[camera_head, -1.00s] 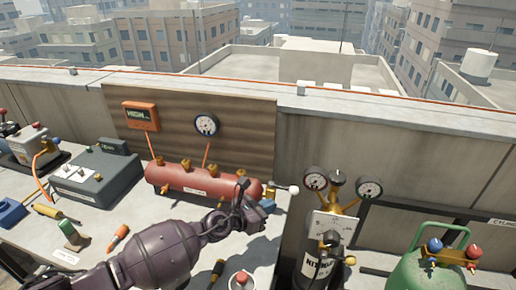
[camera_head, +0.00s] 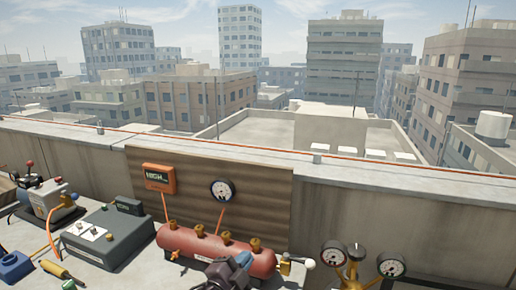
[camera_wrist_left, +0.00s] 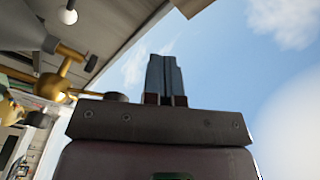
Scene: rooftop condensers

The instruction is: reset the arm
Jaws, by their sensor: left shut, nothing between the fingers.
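My left gripper (camera_head: 228,270) shows at the bottom middle of the head view, in front of the red manifold cylinder (camera_head: 183,240) with brass fittings. In the left wrist view its two fingers (camera_wrist_left: 164,75) stand close together, shut and empty, against open sky. Most of my left arm is below the head view's lower edge. My right gripper is not in view.
A grey box (camera_head: 108,240) and an orange display (camera_head: 160,178) are left of a round gauge (camera_head: 222,191). A brass gauge set (camera_head: 357,252) stands at the lower right. The parapet wall (camera_head: 430,225) runs behind.

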